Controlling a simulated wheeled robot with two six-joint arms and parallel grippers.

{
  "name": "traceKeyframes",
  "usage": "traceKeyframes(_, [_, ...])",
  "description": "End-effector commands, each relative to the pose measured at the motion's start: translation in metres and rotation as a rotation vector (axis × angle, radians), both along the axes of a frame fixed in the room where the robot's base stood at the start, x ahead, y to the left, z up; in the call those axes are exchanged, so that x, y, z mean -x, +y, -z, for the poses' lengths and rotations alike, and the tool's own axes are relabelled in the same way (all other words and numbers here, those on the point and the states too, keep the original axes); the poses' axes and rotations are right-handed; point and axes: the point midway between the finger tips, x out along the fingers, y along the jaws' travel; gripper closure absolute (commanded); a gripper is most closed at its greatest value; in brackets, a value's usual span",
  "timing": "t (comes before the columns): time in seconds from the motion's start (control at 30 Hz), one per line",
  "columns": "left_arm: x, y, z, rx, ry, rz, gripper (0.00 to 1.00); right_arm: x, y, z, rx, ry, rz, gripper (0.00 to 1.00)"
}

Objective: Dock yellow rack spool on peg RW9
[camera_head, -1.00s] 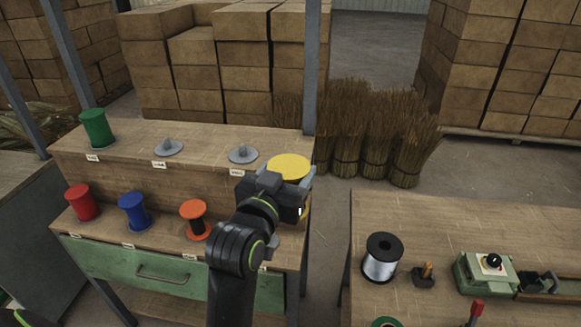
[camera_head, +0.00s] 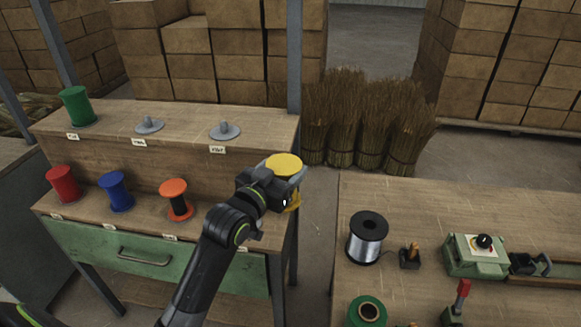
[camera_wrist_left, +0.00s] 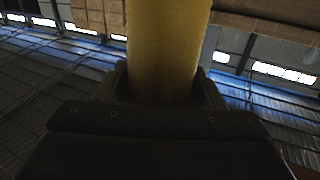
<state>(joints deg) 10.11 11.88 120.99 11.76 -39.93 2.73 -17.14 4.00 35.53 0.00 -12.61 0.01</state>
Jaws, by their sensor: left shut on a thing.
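My left gripper (camera_head: 286,187) is shut on the yellow spool (camera_head: 284,162) and holds it upright off the right end of the rack. The spool's yellow core (camera_wrist_left: 166,45) fills the middle of the left wrist view between the jaws. Two empty grey pegs show on the rack's upper shelf, a left one (camera_head: 149,125) and a right one (camera_head: 224,131). Each has a small white label in front, too small to read, so I cannot tell which is RW9. My right gripper is not in view.
A green spool (camera_head: 77,106) stands on the upper shelf. Red (camera_head: 63,184), blue (camera_head: 116,192) and orange (camera_head: 176,199) spools stand on the lower shelf. A grey post (camera_head: 294,70) rises at the rack's right. The bench (camera_head: 420,205) at right holds a wire spool (camera_head: 367,238) and a green device (camera_head: 477,256).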

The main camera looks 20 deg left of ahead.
Motion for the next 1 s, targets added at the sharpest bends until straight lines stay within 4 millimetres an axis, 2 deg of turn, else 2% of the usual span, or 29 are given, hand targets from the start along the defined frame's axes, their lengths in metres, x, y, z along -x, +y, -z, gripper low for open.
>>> traceKeyframes(0.03, [-0.007,0.014,0.026,-0.012,0.006,0.004,0.62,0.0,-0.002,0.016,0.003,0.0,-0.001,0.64])
traceKeyframes(0.2, [-0.024,0.062,0.073,-0.008,0.008,0.012,0.62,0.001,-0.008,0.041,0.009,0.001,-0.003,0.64])
traceKeyframes(0.33, [-0.033,0.099,0.095,-0.004,0.007,0.002,0.62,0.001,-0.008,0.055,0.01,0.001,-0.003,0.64])
traceKeyframes(0.5, [-0.037,0.131,0.107,0.001,0.002,-0.015,0.62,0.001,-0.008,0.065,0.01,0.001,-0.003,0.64])
traceKeyframes(0.6, [-0.038,0.14,0.109,0.003,0.001,-0.02,0.62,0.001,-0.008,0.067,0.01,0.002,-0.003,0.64])
traceKeyframes(0.77, [-0.039,0.143,0.115,0.004,0.0,-0.021,0.62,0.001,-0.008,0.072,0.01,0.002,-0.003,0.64])
traceKeyframes(1.0, [-0.038,0.142,0.136,0.005,0.001,-0.021,0.62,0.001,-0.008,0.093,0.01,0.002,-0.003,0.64])
